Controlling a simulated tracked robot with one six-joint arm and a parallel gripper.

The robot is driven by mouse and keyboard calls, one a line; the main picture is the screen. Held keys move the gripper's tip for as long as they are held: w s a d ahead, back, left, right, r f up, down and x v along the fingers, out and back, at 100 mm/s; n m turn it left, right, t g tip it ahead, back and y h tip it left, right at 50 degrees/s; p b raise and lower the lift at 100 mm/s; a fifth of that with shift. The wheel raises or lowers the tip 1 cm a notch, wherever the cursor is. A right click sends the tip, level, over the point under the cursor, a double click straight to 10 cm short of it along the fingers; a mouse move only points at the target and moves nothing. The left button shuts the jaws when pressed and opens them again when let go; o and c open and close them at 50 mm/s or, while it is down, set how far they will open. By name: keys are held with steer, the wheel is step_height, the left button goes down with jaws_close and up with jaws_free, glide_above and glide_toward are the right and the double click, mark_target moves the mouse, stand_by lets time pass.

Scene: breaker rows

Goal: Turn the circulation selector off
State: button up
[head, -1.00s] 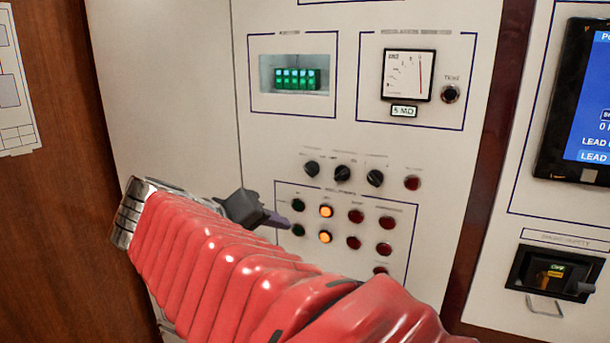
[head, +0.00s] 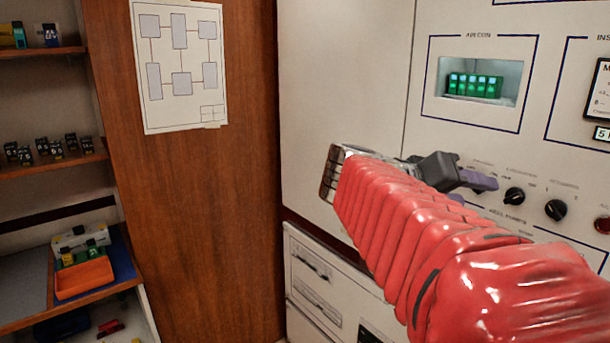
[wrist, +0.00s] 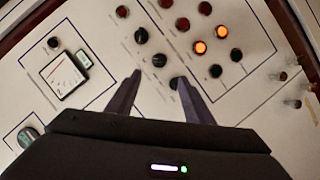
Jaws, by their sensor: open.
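Three black rotary selectors sit in a row on the white panel. In the head view the middle selector (head: 514,196) and right selector (head: 556,210) show. The left one is mostly hidden behind my fingers. The small labels are too blurred to tell which is the circulation selector. My gripper (head: 478,182) is open and empty in front of the row's left end. In the wrist view the left selector (wrist: 176,83) shows beside the right fingertip of my gripper (wrist: 158,78). The middle selector (wrist: 159,60) appears beyond the gap. Contact cannot be told.
Lit orange lamps (wrist: 198,47) and dark red and green ones stand near the selectors. A recessed green breaker row (head: 475,85) is above. At left are shelves with an orange tray (head: 83,278).

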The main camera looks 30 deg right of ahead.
mark_target(509, 198)
steer(key=x, duration=1.2)
steer(key=shift+s+d, duration=0.1)
steer(key=shift+d, duration=0.3)
steer(key=shift+c, duration=0.2)
